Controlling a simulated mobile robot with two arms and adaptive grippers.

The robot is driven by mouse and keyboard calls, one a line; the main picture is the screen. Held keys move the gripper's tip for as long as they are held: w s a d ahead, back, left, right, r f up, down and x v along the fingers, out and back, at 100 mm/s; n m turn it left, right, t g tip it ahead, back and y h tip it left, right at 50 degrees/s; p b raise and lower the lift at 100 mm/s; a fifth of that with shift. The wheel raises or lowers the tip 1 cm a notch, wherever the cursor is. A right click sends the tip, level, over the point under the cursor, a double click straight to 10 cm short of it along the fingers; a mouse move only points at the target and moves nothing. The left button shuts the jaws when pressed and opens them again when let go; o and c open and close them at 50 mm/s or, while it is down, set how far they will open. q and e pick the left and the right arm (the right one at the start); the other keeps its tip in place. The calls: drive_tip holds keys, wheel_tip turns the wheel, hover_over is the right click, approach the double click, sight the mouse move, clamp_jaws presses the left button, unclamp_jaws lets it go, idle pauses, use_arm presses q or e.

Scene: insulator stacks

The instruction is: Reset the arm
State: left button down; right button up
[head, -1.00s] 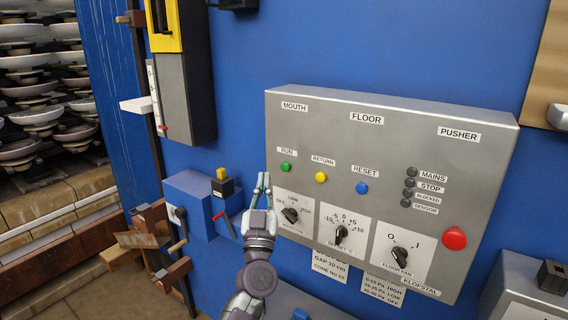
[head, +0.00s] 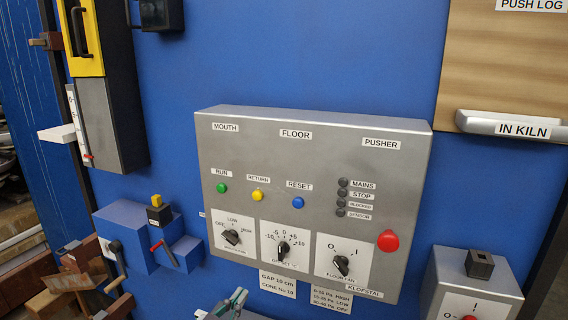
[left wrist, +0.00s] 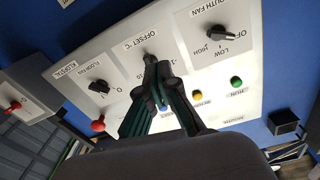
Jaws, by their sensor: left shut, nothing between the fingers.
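My left gripper (head: 238,297) is low in the head view, just below the grey control panel (head: 320,130). It is shut and empty. In the left wrist view its dark green fingers (left wrist: 152,68) are together in front of the panel and overlap the area below the offset dial. The panel carries a green RUN button (head: 222,188), a yellow RETURN button (head: 257,195), a blue RESET button (head: 299,202), three knobs and a red button (head: 388,241). The blue button is mostly hidden behind the fingers in the wrist view. My right gripper is not in view.
A grey box with a black block (head: 479,264) stands at the lower right. A wooden board with an IN KILN ledge (head: 520,128) is at the upper right. The blue wall above the panel is clear.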

use_arm(q)
drive_tip(key=s+a+f+g+y, duration=0.2)
drive_tip(key=s+f+g, duration=0.5)
drive_tip(key=s+f, duration=0.65)
drive_tip(key=s+a+f+n+g+y, duration=0.2)
drive_tip(key=s+a+g, duration=0.15)
drive_tip(key=s, duration=0.55)
drive_tip(key=s+a+f+n+g+y, duration=0.2)
drive_tip(key=s+a+g+y, duration=0.15)
drive_tip(key=s, duration=0.55)
wheel_tip(320, 180, down, 31)
drive_tip(key=b, duration=0.5)
drive_tip(key=s+a+f+g+b, duration=0.1)
drive_tip(key=s+a+f+b, duration=0.2)
drive_tip(key=s+f, duration=1.4)
wheel_tip(320, 180, down, 4)
drive_tip(key=shift+a+r+g+h+b, duration=0.15)
drive_tip(key=shift+g+h+b, duration=0.25)
drive_tip(key=shift+b, duration=0.25)
drive_tip(key=shift+s, duration=0.1)
